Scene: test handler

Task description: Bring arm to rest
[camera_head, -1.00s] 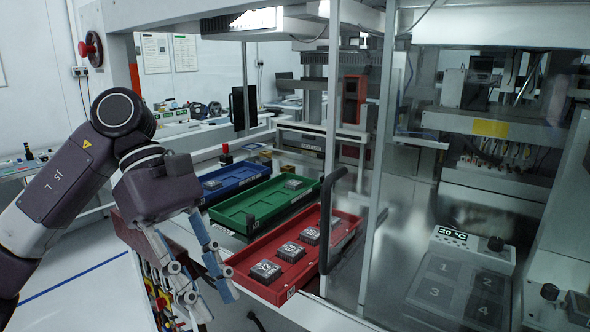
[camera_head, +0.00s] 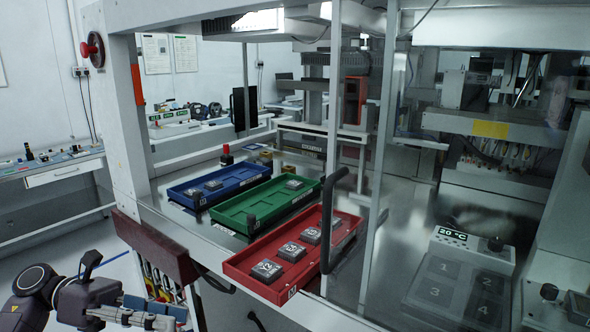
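My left arm is folded low at the bottom left of the head view, below and in front of the bench. My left gripper (camera_head: 180,318) points right, near the bottom edge. Its two fingers show one above the other with the tips a little apart, and nothing is between them. It is well clear of the trays. My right gripper is not in view.
Blue (camera_head: 246,184), green (camera_head: 232,213) and red (camera_head: 238,269) trays holding dark square chips lie on the bench. A dark handle (camera_head: 328,225) stands beside the red tray. A tool holder (camera_head: 152,246) hangs at the bench front, just above my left arm.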

